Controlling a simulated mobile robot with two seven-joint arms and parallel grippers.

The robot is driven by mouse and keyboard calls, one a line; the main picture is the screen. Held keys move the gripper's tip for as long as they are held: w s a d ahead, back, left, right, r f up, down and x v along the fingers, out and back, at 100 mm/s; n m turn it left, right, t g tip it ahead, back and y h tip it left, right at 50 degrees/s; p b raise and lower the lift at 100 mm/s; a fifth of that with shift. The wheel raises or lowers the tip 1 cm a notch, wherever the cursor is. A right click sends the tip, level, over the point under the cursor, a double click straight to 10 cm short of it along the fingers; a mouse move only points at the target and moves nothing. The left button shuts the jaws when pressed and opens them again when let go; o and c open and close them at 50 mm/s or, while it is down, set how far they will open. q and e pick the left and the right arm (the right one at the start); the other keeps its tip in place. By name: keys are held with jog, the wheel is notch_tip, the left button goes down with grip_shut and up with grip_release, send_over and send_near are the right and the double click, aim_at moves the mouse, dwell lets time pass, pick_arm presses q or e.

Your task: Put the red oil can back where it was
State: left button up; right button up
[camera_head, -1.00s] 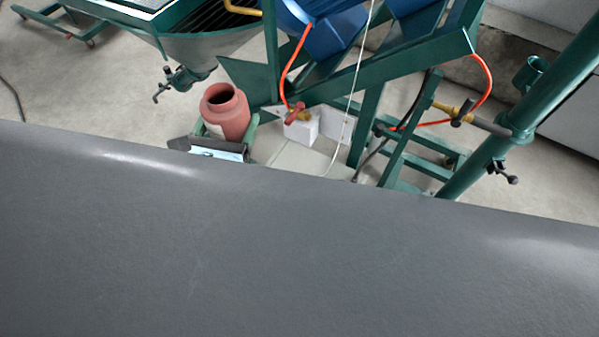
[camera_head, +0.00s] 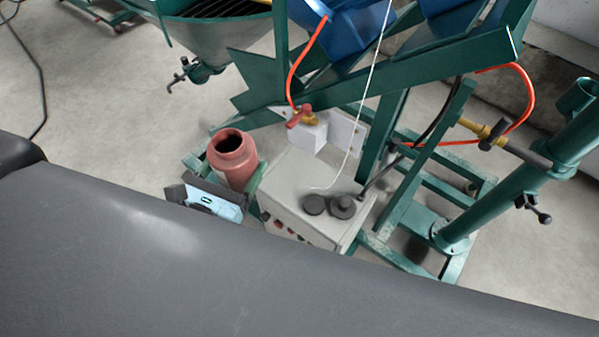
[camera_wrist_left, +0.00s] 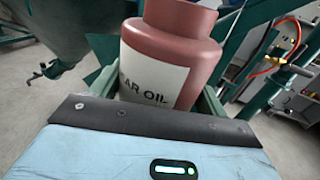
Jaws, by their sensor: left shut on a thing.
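The red oil can (camera_head: 236,158) is held upright or slightly tilted by my left gripper (camera_head: 226,172) in the head view, with its dark open mouth facing up. In the left wrist view the red can (camera_wrist_left: 196,66) shows a white label reading "AR OIL", and the gripper's green fingers lie on both sides of it. My left gripper is shut on the can. The can's bottom is hidden, so I cannot tell whether it touches anything. My right gripper is not in view.
A pale control box (camera_head: 300,195) with black round knobs on top stands just right of the can. The green machine frame (camera_head: 390,85), an orange hose (camera_head: 297,70) and a green post (camera_head: 470,220) are beyond.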

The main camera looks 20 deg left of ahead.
pick_arm(q)
notch_tip(320, 180, down, 19)
jog(key=d+m+g+h+b, duration=0.2)
jog(key=m+h+b, duration=0.3)
jog(key=b, duration=1.3)
jog(key=shift+w+g+h, duration=0.3)
jog(key=shift+w+h, duration=0.15)
jog(key=shift+h, duration=0.75)
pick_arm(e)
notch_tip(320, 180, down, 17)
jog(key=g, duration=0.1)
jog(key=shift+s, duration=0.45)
pick_arm(q)
jog(key=shift+d, duration=0.1)
